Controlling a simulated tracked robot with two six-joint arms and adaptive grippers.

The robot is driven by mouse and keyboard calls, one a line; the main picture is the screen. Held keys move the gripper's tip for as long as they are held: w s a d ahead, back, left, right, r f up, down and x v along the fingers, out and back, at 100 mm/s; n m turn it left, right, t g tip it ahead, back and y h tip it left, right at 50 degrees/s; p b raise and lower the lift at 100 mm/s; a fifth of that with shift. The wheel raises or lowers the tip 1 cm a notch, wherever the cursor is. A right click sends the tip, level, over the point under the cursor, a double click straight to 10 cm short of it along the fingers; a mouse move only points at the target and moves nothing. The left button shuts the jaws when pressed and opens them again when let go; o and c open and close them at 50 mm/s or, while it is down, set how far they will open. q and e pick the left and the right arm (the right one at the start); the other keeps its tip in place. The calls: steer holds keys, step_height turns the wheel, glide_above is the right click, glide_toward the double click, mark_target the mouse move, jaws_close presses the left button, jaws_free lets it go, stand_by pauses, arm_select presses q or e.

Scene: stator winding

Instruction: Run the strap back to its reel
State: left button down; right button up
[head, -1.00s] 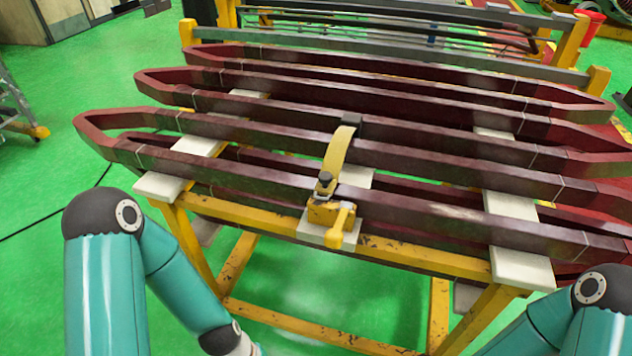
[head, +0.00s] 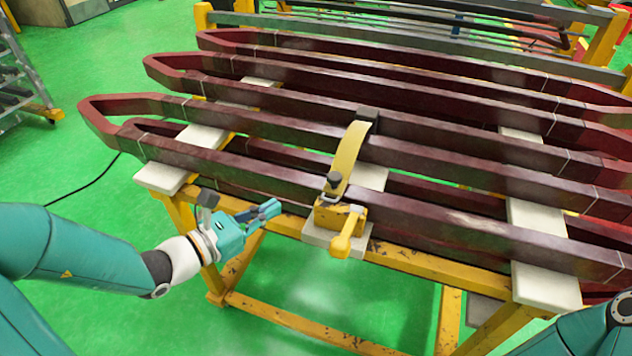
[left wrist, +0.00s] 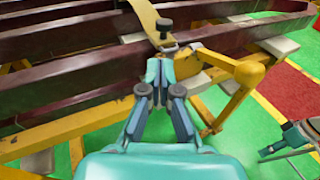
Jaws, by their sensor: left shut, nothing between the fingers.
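The yellow strap (head: 350,155) runs from a dark end hook (head: 367,114) on a dark red coil bar across to the yellow reel (head: 332,213) at the front of the rack. The reel has a dark knob (head: 332,180) on top and a yellow crank handle (head: 346,236) at its right. My left gripper (head: 272,208) is shut and empty, left of the reel and apart from it in the head view. In the left wrist view its fingertips (left wrist: 160,66) point towards the reel, with the strap (left wrist: 146,18) beyond. My right gripper is out of view.
Several long dark red coils (head: 420,150) lie across the yellow rack (head: 275,224) on pale pads (head: 540,285). A ladder (head: 22,85) stands at the far left. The green floor in front of the rack is clear.

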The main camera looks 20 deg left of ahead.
mark_target(329, 180)
arm_select(q)
steer(key=p+x, duration=0.1)
steer(key=x, duration=0.3)
steer(key=p+x, duration=0.1)
steer(key=x, duration=0.3)
steer(key=p+x, duration=0.1)
steer(key=x, duration=0.4)
steer(key=shift+s+d, duration=0.15)
steer(key=shift+d, duration=0.2)
